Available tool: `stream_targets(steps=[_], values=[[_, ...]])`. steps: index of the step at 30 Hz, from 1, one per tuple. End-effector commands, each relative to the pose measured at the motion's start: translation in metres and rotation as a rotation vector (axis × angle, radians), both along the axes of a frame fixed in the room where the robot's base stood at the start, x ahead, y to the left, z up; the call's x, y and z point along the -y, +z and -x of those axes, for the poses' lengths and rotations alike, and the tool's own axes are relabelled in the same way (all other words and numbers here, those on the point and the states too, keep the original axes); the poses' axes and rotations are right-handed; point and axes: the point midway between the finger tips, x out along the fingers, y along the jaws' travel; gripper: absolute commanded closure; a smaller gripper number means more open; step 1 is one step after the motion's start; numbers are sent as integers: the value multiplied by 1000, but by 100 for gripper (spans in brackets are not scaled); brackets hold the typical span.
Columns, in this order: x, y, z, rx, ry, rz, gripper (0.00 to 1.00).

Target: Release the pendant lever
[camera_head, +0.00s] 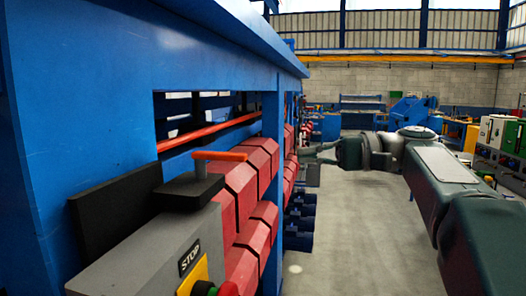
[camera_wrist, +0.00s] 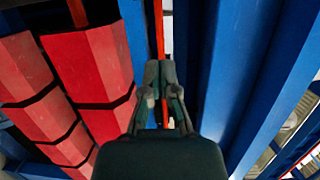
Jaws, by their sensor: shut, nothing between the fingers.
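The pendant is a grey box (camera_head: 150,254) with a STOP label at the lower left of the head view. An orange-red lever (camera_head: 220,156) lies about level on top of it, above a dark block (camera_head: 188,191). My gripper (camera_head: 303,156) is farther back, right of the lever and clear of it, beside the blue frame. In the wrist view my gripper (camera_wrist: 160,70) is shut and empty, with its fingertips close together. A thin orange-red bar (camera_wrist: 159,28) runs behind the fingers; I cannot tell whether they touch it.
A blue machine frame (camera_head: 90,90) fills the left side. Red ribbed rollers (camera_head: 262,165) stand behind the pendant and show at left in the wrist view (camera_wrist: 85,65). A red rail (camera_head: 210,132) runs inside the frame. The grey floor (camera_head: 355,235) at right is open.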

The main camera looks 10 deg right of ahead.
Motion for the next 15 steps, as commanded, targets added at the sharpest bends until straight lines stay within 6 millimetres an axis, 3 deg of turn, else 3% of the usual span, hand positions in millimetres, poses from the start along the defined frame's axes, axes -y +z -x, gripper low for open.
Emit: stream_targets(steps=[5, 15], values=[[8, 12, -2, 33, 32, -50, 100], [11, 12, -2, 34, 34, -54, 100]])
